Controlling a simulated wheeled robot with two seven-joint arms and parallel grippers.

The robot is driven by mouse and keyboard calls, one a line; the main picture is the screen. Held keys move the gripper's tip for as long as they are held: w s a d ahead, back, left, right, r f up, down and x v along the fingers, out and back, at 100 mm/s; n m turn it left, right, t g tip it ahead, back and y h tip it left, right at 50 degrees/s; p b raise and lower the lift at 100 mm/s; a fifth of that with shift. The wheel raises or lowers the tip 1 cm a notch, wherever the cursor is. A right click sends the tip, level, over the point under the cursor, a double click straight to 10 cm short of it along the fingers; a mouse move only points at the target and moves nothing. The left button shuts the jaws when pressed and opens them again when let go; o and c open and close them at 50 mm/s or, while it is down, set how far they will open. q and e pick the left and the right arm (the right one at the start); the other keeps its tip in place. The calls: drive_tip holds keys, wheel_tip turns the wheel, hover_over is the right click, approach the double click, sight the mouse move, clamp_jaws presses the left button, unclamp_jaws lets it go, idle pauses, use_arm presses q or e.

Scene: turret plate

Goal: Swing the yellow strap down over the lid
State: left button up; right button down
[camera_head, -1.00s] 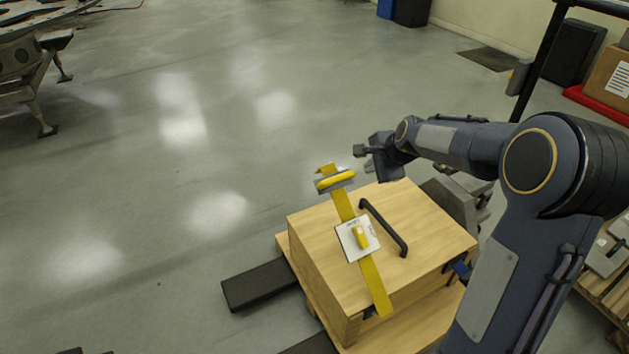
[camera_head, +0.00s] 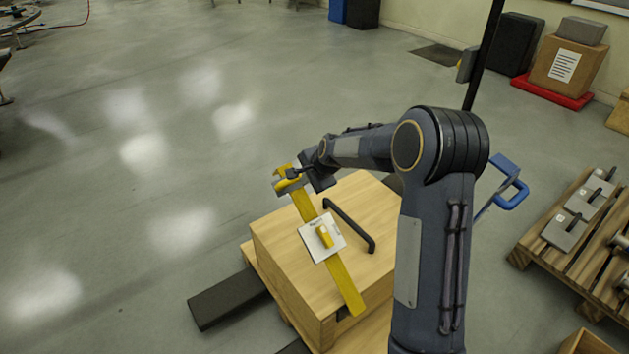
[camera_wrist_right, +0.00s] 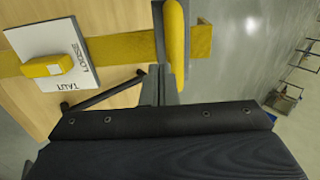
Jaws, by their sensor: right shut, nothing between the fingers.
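The yellow strap (camera_head: 345,287) runs across the lid (camera_head: 282,222) of a wooden box. Its far end, with a yellow grip (camera_head: 289,184), reaches past the lid's back-left edge. I cannot tell how high that end is above the lid. A white plate (camera_head: 313,245) with a yellow knob (camera_head: 324,236) sits midway along the strap. My right gripper (camera_head: 294,173) is shut and empty at the grip end. In the right wrist view the fingers (camera_wrist_right: 159,92) are right beside the yellow grip (camera_wrist_right: 176,45); contact is unclear. My left gripper is out of view.
A black handle (camera_head: 350,226) stands on the lid close to the strap. A dark beam (camera_head: 228,299) sticks out at the box's left. A pallet with grey weights (camera_head: 565,232) is at the right.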

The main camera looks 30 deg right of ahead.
drive_tip(key=shift+w+a+f, duration=0.1)
drive_tip(key=shift+w+f, duration=0.05)
drive_tip(key=shift+w, duration=0.4)
drive_tip(key=shift+w, duration=0.1)
